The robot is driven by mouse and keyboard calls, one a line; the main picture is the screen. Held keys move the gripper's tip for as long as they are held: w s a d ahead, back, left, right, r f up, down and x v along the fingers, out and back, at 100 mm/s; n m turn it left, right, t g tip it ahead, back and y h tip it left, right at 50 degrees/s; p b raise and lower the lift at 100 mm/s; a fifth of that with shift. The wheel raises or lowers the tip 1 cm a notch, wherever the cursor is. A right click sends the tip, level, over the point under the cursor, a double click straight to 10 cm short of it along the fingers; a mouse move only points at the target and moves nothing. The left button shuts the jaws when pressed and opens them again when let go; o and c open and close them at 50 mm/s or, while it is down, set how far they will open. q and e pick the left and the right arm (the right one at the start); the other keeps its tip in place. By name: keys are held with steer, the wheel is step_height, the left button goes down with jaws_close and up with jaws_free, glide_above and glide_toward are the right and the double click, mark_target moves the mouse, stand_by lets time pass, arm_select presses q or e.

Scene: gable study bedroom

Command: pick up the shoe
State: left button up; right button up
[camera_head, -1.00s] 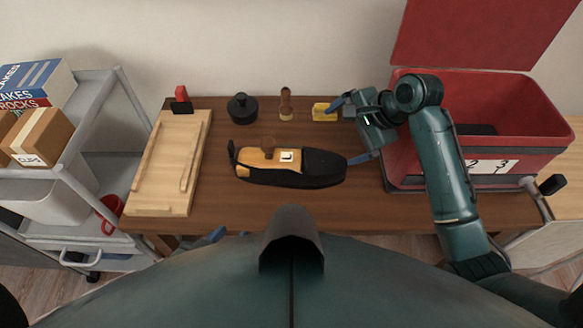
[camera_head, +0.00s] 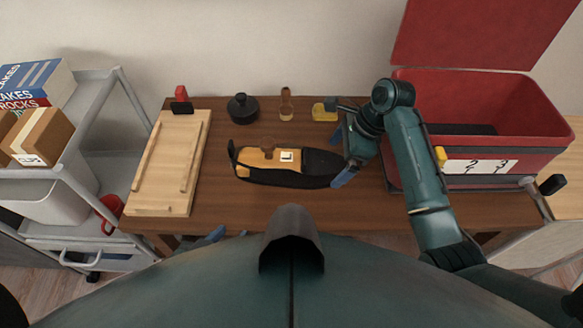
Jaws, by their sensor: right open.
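The shoe (camera_head: 275,164), black and tan with a small white label, lies on its side or sole on the brown table, toe to the right; which cannot be told. My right gripper (camera_head: 342,156) is open at the toe end, with one blue fingertip beyond the toe and the other on the near side. Whether the fingers touch the shoe is unclear. My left gripper (camera_head: 213,236) shows only as a blue tip at the table's front edge, mostly hidden by my body.
A wooden board (camera_head: 168,165) lies left of the shoe. Behind stand a black lidded pot (camera_head: 243,109), a wooden peg-like item (camera_head: 286,105) and a yellow item (camera_head: 323,111). An open red box (camera_head: 520,120) stands at right, a grey cart (camera_head: 110,160) at left.

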mark_target(333, 161)
steer(key=shift+x, duration=2.4)
steer(key=shift+w, duration=0.1)
steer(key=shift+c, duration=0.6)
steer(key=shift+r, duration=0.1)
steer(key=c, duration=1.1)
